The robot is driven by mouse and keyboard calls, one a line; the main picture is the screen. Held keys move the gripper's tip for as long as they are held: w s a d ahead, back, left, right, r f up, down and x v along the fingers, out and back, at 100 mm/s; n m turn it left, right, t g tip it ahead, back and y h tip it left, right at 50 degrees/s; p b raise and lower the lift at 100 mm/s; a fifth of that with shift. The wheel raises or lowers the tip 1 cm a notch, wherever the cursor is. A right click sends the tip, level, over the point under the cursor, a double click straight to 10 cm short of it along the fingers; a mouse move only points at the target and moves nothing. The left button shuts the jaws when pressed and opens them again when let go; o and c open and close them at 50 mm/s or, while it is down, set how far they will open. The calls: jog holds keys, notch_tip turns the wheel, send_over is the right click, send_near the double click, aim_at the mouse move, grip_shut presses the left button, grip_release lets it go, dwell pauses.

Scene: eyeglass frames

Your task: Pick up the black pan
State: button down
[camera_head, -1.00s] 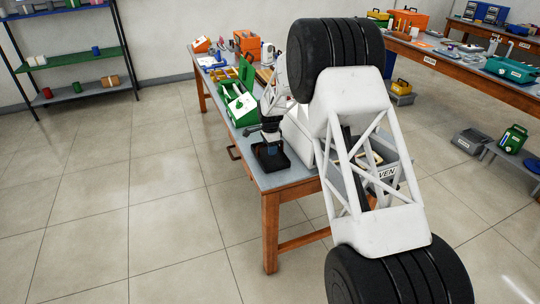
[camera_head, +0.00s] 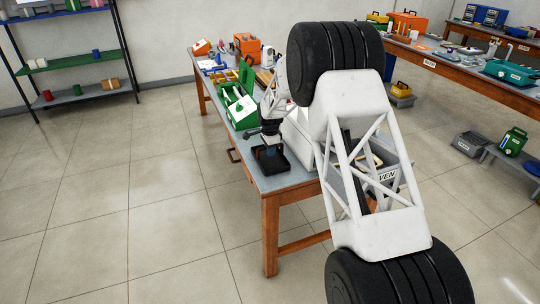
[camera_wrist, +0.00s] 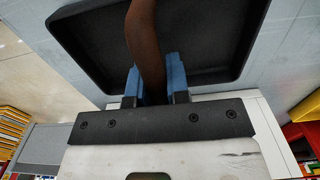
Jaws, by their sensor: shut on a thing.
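The black pan (camera_head: 272,168) is a shallow, square-cornered dark pan at the near end of the left workbench in the head view. In the wrist view the pan (camera_wrist: 215,60) fills the upper middle, with a curved brown handle (camera_wrist: 143,35) running over it toward me. My gripper (camera_wrist: 155,84) has blue fingertips, one on each side of the handle, and is shut on it. In the head view my gripper (camera_head: 269,150) is small and partly hidden at the pan. I cannot tell whether the pan touches the bench.
A green toolbox (camera_head: 238,106) stands on the bench just behind the pan. An orange toolbox (camera_head: 247,43) and small items lie farther back. A grey bin (camera_head: 392,176) is partly hidden behind my arm, to the right. The bare bench top shows around the pan.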

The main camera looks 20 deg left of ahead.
jog(key=shift+r, duration=0.2)
jog(key=shift+r, duration=1.35)
jog(key=shift+s+r, duration=0.1)
jog(key=shift+r, duration=0.2)
jog(key=s+d+r, duration=0.1)
jog(key=s+d, duration=0.7)
jog(key=s, duration=0.5)
jog(key=shift+d+r, duration=0.15)
jog(key=shift+d, duration=0.25)
